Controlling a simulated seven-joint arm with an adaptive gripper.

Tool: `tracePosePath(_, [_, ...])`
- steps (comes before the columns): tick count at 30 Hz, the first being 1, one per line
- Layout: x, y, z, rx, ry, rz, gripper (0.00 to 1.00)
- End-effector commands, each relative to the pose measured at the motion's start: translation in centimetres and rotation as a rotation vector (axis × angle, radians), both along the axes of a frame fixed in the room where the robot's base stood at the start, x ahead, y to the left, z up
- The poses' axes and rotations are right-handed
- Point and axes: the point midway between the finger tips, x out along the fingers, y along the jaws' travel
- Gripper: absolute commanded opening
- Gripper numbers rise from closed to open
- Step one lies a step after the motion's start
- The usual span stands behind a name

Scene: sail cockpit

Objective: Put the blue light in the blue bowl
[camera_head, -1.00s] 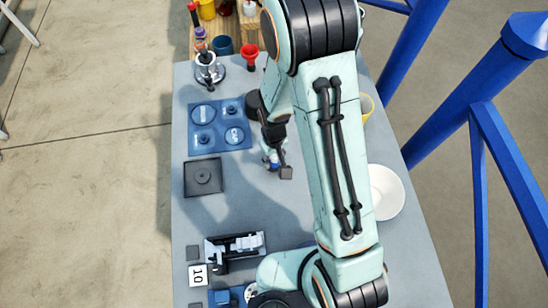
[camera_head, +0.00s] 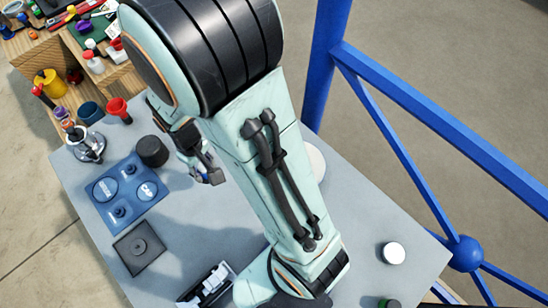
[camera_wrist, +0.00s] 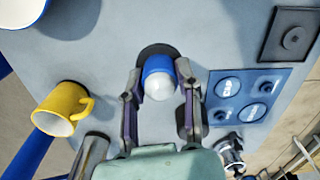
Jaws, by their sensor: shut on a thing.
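The blue light (camera_wrist: 154,66), a blue body with a white rounded end (camera_wrist: 159,88), sits between the fingers of my gripper (camera_wrist: 161,74) in the wrist view. The gripper is shut on it. In the head view my gripper (camera_head: 207,174) is partly hidden by my arm, over the grey table right of the blue panel. A bowl with a white inside and blue rim (camera_wrist: 22,10) is cut off at the top left of the wrist view. In the head view a white rounded edge (camera_head: 316,162), probably this bowl, is mostly hidden behind my arm.
The blue panel (camera_head: 131,194), a black square plate (camera_head: 139,249) and a black cylinder (camera_head: 152,151) are on the table. A white-topped round thing (camera_head: 392,253) stands at the right. Blue posts flank the table.

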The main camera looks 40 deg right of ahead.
Motion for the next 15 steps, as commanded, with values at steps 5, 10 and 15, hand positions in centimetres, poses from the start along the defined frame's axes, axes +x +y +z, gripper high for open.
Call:
tracePosePath(5, [-2.8,-7.5,-0.3,0.000,0.007,-0.307,0.00])
tracePosePath(10, [-6.7,-13.3,-0.3,0.002,0.012,-0.591,0.00])
tracePosePath(15, [-9.5,-16.5,-0.1,0.002,0.010,-0.769,0.00])
